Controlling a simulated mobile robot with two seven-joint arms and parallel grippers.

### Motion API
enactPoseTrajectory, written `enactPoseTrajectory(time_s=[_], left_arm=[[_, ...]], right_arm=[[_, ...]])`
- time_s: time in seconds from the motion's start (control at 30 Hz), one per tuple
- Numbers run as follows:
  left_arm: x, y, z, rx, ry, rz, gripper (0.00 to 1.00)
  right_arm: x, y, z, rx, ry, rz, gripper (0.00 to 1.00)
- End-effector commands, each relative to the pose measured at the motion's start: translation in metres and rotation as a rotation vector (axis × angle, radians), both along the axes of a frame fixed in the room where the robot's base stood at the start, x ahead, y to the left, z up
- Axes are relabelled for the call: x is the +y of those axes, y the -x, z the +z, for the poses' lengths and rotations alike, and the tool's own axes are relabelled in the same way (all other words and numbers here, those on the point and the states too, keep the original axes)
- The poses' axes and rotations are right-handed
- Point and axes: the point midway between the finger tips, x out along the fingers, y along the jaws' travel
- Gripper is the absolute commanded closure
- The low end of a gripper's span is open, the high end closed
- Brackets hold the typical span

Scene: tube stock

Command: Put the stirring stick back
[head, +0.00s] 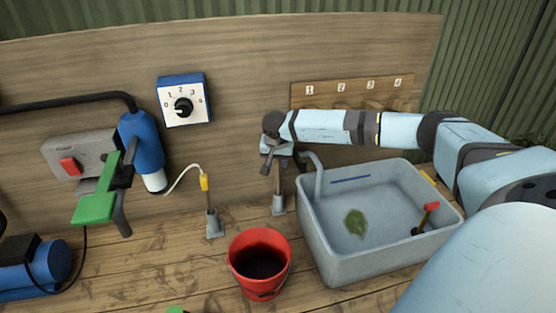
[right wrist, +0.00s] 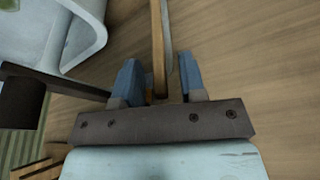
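The wooden stirring stick (head: 277,180) stands upright in a small grey holder (head: 278,205) on the bench, left of the grey basin. My right gripper (head: 272,158) is at the stick's upper part. In the right wrist view the stick (right wrist: 157,45) runs between the two fingers of the right gripper (right wrist: 162,80). The fingers are apart, with a gap visible beside the stick. My left gripper is not in view.
A grey basin (head: 335,258) with a tap (head: 318,175) holds a leaf (head: 355,223) and a red-headed tool (head: 430,208). A red bucket (head: 246,276) stands in front. A yellow-topped probe (head: 204,183) stands in another holder to the left. A numbered rack (head: 320,98) is behind.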

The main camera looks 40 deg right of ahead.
Motion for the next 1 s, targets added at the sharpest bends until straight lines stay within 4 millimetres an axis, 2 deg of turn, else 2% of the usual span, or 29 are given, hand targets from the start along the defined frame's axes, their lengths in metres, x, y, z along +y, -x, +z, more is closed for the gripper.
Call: enactPoseTrajectory(time_s=[0.27,0.37,0.7,0.83,1.0], left_arm=[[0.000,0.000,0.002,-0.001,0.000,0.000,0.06],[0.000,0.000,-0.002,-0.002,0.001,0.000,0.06],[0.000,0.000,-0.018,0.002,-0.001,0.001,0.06],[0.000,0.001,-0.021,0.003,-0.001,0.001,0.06],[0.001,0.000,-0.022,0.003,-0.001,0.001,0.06]], right_arm=[[0.001,0.000,0.008,-0.001,0.000,0.000,0.62],[0.004,0.003,0.023,-0.003,0.000,0.001,0.62],[0.021,0.016,0.091,-0.003,0.000,0.001,0.62],[0.025,0.019,0.108,-0.003,0.000,0.001,0.62],[0.028,0.022,0.118,-0.001,0.001,0.000,0.62]])
